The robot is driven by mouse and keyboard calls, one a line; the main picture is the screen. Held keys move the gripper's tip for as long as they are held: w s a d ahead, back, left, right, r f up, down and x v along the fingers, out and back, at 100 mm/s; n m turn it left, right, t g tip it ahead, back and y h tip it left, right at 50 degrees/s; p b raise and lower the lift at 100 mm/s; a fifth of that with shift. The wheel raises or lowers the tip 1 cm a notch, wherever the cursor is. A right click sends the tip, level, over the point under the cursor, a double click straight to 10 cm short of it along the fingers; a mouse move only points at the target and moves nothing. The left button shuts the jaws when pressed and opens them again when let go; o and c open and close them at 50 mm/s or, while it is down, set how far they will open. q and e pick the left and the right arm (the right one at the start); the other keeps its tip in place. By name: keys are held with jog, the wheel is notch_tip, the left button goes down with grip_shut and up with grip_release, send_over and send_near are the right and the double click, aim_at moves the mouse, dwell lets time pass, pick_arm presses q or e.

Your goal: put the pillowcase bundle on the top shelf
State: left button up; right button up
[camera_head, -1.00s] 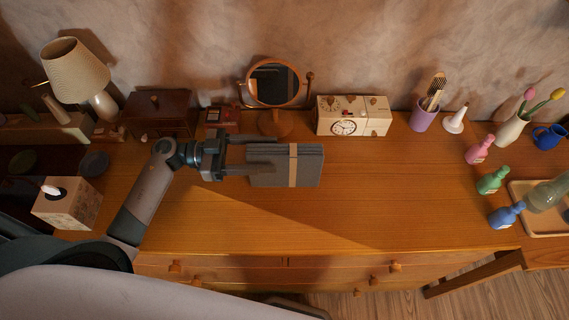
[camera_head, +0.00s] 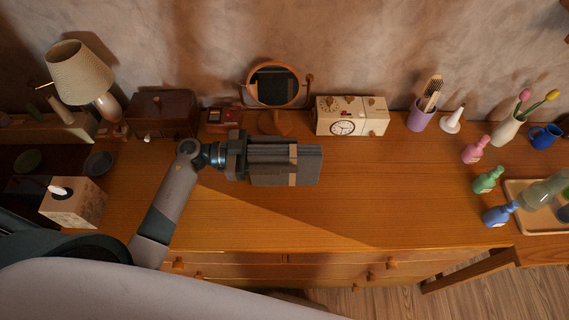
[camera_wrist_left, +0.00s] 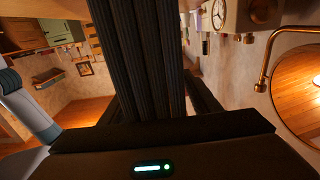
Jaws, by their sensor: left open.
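The pillowcase bundle (camera_head: 309,166) is a grey folded stack with a tan band, over the middle of the wooden dresser top. My left gripper (camera_head: 287,156) reaches it from the left, with its fingers along the bundle's left half. The fingers are open, and the bundle's ribbed layers (camera_wrist_left: 145,60) stand between them in the left wrist view. I cannot tell whether either finger touches it. Part of the bundle is hidden by the gripper. My right gripper is out of view. I cannot make out the top shelf in these frames.
Behind the bundle stand a round mirror (camera_head: 275,85), a cream clock box (camera_head: 352,116) and a brown box (camera_head: 162,113). A tissue box (camera_head: 75,203) is at left. A purple cup (camera_head: 419,117) and small bottles (camera_head: 488,180) are at right. The dresser's right-middle (camera_head: 400,190) is clear.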

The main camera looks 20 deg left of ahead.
aim_at(284, 150)
pick_arm(q)
grip_shut()
dwell(0.3)
jog(key=shift+r, duration=0.15)
jog(key=shift+r, duration=0.5)
notch_tip(284, 150, up, 2)
jog(key=shift+r+b, duration=0.15)
jog(key=shift+b, duration=0.4)
jog(key=s+d+r, duration=0.5)
jog(key=d+r, duration=0.2)
jog(key=d, duration=0.3)
jog(key=shift+s+d+r+b, duration=0.15)
jog(key=shift+s+r+b, duration=0.1)
jog(key=shift+b, duration=0.05)
